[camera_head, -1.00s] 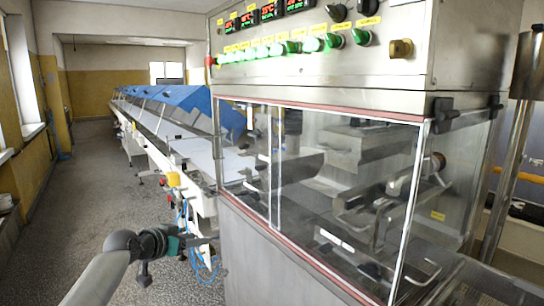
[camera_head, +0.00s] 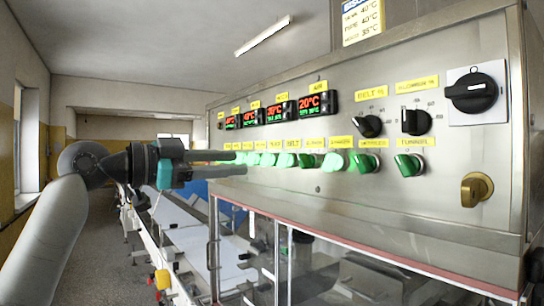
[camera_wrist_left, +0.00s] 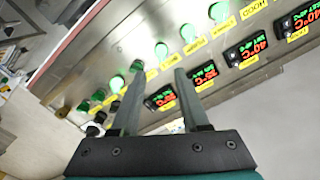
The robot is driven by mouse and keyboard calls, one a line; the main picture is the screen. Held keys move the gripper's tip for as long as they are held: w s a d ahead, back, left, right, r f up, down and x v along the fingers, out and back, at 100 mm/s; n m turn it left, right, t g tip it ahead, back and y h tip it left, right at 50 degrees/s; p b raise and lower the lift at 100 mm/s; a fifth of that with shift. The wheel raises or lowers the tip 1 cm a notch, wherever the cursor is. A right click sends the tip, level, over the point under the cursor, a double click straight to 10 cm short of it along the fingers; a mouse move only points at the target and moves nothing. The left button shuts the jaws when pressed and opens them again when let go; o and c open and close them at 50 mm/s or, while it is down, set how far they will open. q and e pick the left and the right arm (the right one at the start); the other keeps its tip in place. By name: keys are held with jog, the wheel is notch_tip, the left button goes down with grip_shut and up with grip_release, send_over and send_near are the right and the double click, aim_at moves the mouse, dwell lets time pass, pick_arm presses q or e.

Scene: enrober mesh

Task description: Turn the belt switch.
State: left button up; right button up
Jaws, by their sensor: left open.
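The control panel (camera_head: 430,180) has a row of lit green switches under yellow labels. The label that reads BELT is above one green switch (camera_head: 286,160) in the middle of the row; a BELT % label is above a black knob (camera_head: 369,126) further right. My left gripper (camera_head: 242,163) is open and empty, its fingers pointing right toward the left end of the row. The left wrist view shows its two fingers (camera_wrist_left: 159,72) apart, with green switches (camera_wrist_left: 161,50) beyond them. I cannot tell there which one is the belt switch. My right gripper is not in view.
Red and green digital displays (camera_head: 318,104) sit above the row. A large black rotary switch (camera_head: 473,92) and a brass-coloured knob (camera_head: 476,189) are at the panel's right. A glazed enclosure (camera_head: 330,265) is below, and a long conveyor (camera_head: 185,235) runs back at left.

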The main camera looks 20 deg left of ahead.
aim_at(279, 162)
pick_arm(q)
jog(key=p+x, duration=0.2)
jog(key=x, duration=0.8)
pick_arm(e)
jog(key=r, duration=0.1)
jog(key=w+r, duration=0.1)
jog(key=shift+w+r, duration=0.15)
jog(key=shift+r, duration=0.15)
pick_arm(q)
jog(key=shift+a, duration=0.1)
jog(key=shift+c, duration=0.2)
grip_shut()
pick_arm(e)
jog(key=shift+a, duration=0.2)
pick_arm(q)
jog(key=shift+f, duration=0.1)
